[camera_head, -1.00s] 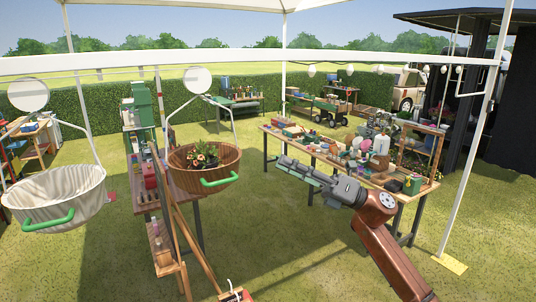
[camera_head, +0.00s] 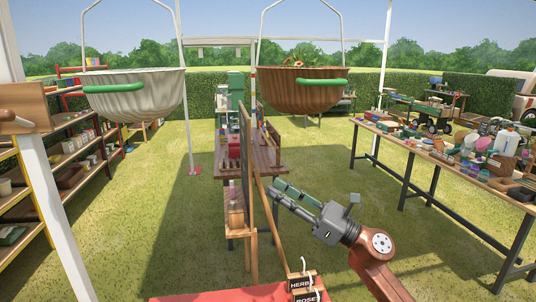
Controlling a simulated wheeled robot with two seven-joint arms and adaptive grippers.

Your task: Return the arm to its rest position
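My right arm comes in from the lower right, with a brown link and a grey wrist. My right gripper (camera_head: 280,192) points up and left, in front of the grass and the wooden table in the middle. My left gripper is out of view.
A white basket (camera_head: 135,95) and a brown basket (camera_head: 300,92) with flowers hang overhead. A long table (camera_head: 415,150) with pots stands right, shelves (camera_head: 85,150) left. A red surface (camera_head: 230,294) with herb and rose signs (camera_head: 303,284) is low in front. Grass lies between.

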